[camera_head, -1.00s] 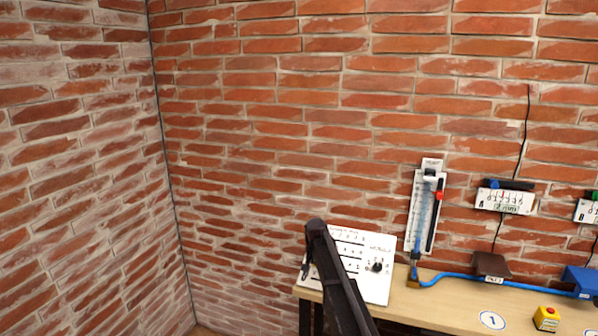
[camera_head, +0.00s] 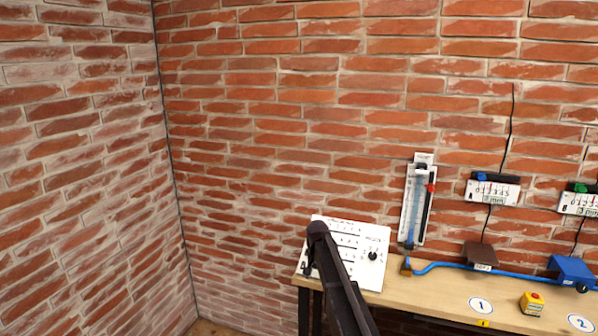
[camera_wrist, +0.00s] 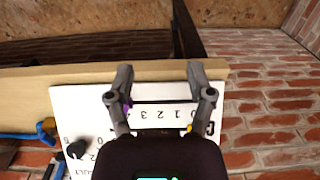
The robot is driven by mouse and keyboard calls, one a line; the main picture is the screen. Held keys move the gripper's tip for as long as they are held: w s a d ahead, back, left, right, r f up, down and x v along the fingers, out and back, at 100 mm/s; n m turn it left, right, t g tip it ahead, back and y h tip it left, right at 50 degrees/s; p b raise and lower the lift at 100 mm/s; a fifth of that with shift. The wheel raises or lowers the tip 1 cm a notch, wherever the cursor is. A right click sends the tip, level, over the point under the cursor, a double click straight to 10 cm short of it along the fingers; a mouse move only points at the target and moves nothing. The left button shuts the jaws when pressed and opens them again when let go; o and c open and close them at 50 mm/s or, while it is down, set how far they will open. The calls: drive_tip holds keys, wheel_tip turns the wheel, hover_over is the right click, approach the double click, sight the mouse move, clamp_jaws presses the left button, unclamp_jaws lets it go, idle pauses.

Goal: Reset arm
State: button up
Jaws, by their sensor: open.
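My gripper (camera_wrist: 158,92) is open, its two fingers spread in the wrist view with nothing seen between them. Behind the fingers is a white panel (camera_wrist: 75,110) with printed numbers and a dark knob. In the head view my dark arm (camera_head: 338,280) reaches up in front of the same white panel (camera_head: 372,275), hiding part of it. The gripper's fingers cannot be made out there. Whether the gripper touches the panel cannot be told.
A gauge with a blue tube (camera_head: 417,203) and a counter (camera_head: 493,190) hang on the wall. The left floor is clear.

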drive_tip(key=s+d+n, duration=0.1)
drive_tip(key=s+d, duration=0.2)
drive_tip(key=s, duration=0.8)
drive_tip(key=s+d+n, duration=0.1)
drive_tip(key=s+d, duration=0.3)
drive_tip(key=s, duration=0.7)
drive_tip(key=s+d+n, duration=0.1)
drive_tip(key=s+d, duration=0.3)
drive_tip(key=s, duration=0.7)
drive_tip(key=shift+s+n, duration=0.35)
drive_tip(key=shift+n, duration=0.05)
drive_tip(key=shift+d, duration=0.1)
idle(1.6)
